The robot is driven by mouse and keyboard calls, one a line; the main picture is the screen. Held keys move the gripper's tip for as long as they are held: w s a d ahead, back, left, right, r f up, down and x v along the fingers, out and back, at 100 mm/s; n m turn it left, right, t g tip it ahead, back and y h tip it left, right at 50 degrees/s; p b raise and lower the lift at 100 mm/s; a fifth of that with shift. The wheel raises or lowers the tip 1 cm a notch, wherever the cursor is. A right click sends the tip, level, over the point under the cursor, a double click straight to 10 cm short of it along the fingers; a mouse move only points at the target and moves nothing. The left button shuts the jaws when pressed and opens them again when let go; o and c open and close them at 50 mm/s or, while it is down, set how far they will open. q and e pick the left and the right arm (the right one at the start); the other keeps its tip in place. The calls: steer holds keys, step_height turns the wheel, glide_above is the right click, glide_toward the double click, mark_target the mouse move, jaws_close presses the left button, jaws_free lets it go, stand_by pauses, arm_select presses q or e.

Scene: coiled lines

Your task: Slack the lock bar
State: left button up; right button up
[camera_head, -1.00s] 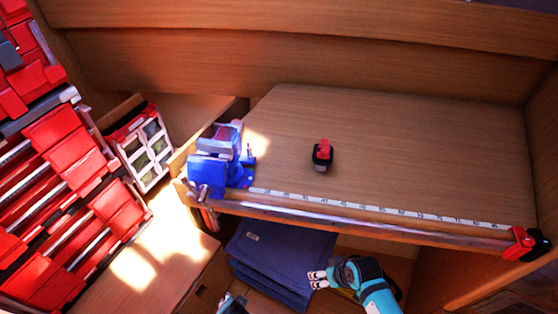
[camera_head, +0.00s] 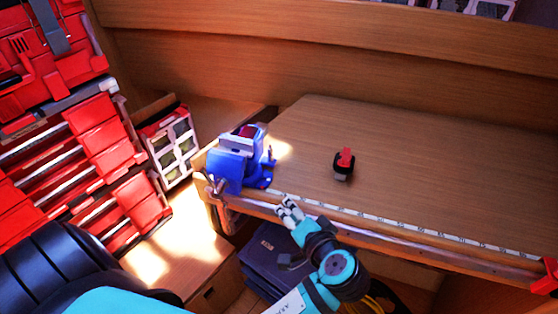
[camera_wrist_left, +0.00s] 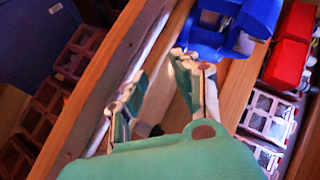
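A blue vise (camera_head: 236,165) is on the front left corner of the wooden bench (camera_head: 420,165). A metal bar (camera_head: 216,186), which looks like the lock bar, shows at the vise's front left. My left gripper (camera_head: 284,203) is at the bench's front edge, right of the vise and apart from it. In the left wrist view the left gripper (camera_wrist_left: 156,68) has its fingers spread with nothing held, and part of the blue vise (camera_wrist_left: 238,22) lies beyond them. My right gripper is not in view.
A red and black tool (camera_head: 344,163) lies on the bench. A measuring strip (camera_head: 400,223) runs along its front edge. Red drawers (camera_head: 95,130) and a red organizer (camera_head: 172,145) stand left. A dark blue case (camera_head: 262,262) is below. The bench top is mostly clear.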

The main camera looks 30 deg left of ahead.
arm_select(q)
step_height(320, 180, up, 5)
steer(key=w+d+t+y, duration=0.1)
steer(key=w+d+y, duration=0.1)
steer(key=p, duration=0.6)
glide_toward(272, 157)
steer(key=x, duration=0.8)
steer(key=shift+r, duration=0.1)
steer(key=shift+w+a, duration=0.15)
steer(key=shift+a, duration=0.2)
steer(key=shift+f, duration=0.25)
steer(key=shift+w, duration=0.1)
jaws_close()
